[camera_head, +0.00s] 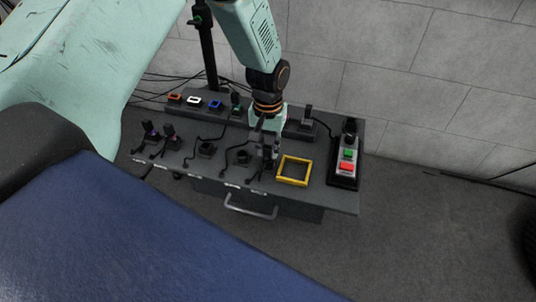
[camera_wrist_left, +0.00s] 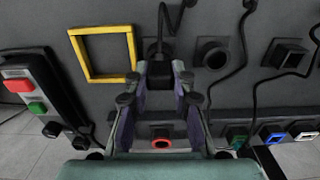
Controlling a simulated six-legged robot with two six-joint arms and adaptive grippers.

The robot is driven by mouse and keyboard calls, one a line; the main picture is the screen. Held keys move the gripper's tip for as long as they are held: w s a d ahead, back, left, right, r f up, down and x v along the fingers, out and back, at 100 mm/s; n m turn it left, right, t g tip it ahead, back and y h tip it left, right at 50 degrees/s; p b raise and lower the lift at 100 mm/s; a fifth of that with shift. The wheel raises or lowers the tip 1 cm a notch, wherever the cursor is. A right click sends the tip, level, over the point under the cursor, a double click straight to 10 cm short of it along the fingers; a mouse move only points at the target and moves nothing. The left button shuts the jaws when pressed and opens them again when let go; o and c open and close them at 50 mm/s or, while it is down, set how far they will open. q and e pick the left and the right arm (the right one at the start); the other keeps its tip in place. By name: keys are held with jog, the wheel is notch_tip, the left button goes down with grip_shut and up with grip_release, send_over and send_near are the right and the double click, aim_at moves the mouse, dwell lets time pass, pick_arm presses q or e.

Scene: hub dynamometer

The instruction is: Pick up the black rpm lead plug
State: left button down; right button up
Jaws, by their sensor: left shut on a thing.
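My left gripper (camera_head: 268,150) reaches down over the front part of the grey bench top, just left of the yellow square frame (camera_head: 280,170). In the left wrist view my left gripper (camera_wrist_left: 161,76) has its fingers closed on a black plug (camera_wrist_left: 160,50), with its cable running up from it. The plug is between the fingertips and partly hidden by them. I cannot tell whether it is still touching its holder or the bench. In the head view the plug is mostly hidden by the fingers. My right gripper is not in view.
Orange, white and blue sockets (camera_head: 194,100) line the back. A button box (camera_head: 346,165) with green and red buttons stands at right. The drawer handle (camera_head: 250,212) faces front.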

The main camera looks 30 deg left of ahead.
pick_arm(q)
notch_tip(320, 180, up, 10)
jog(key=p, duration=0.4)
jog(key=shift+p, duration=0.4)
notch_tip(320, 180, up, 4)
jog(key=p, duration=0.5)
send_over(268, 146)
jog(key=shift+r, duration=0.1)
dwell(0.5)
dwell(0.4)
jog(key=shift+f, duration=0.7)
jog(key=shift+f+b, duration=2.05)
jog(key=shift+f, duration=2.75)
jog(key=shift+f+b, duration=0.6)
jog(key=shift+f, duration=0.9)
